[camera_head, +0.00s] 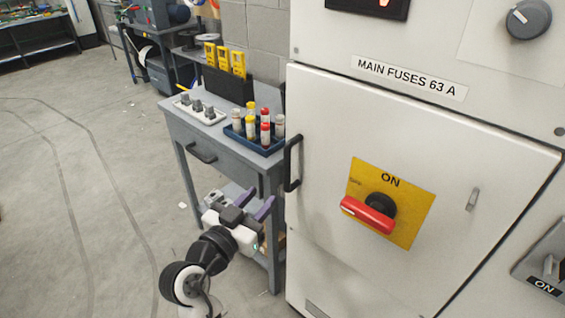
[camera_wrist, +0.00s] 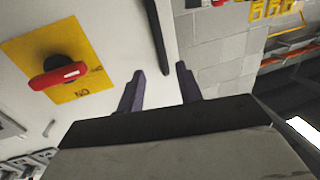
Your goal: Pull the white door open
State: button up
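The white door (camera_head: 330,110) is the cabinet front under the "MAIN FUSES 63 A" label, and it looks shut. Its black bar handle (camera_head: 293,163) is at the door's left edge. My gripper (camera_head: 251,203) is open and empty, below and left of the handle in the head view. In the wrist view the two purple fingers (camera_wrist: 160,85) are spread apart. The black handle (camera_wrist: 160,35) shows beyond them, between the fingertips in the picture; I see no contact. A red rotary switch (camera_head: 368,213) on a yellow plate marked "ON" is mounted on the door.
A grey table (camera_head: 222,150) stands close left of the cabinet. Open concrete floor (camera_head: 90,200) lies to the left. A grey knob (camera_head: 528,19) is at upper right.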

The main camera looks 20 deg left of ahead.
aim_at(285, 170)
jog(key=w+p, duration=0.1)
jog(key=w, duration=0.2)
jog(key=w+d+p, duration=0.1)
jog(key=w, duration=0.3)
jog(key=w+p, duration=0.1)
jog(key=w, duration=0.3)
jog(key=shift+d+r+p, duration=0.15)
jog(key=shift+d+p, duration=0.15)
jog(key=shift+d, duration=0.05)
jog(key=shift+w, duration=0.65)
grip_shut()
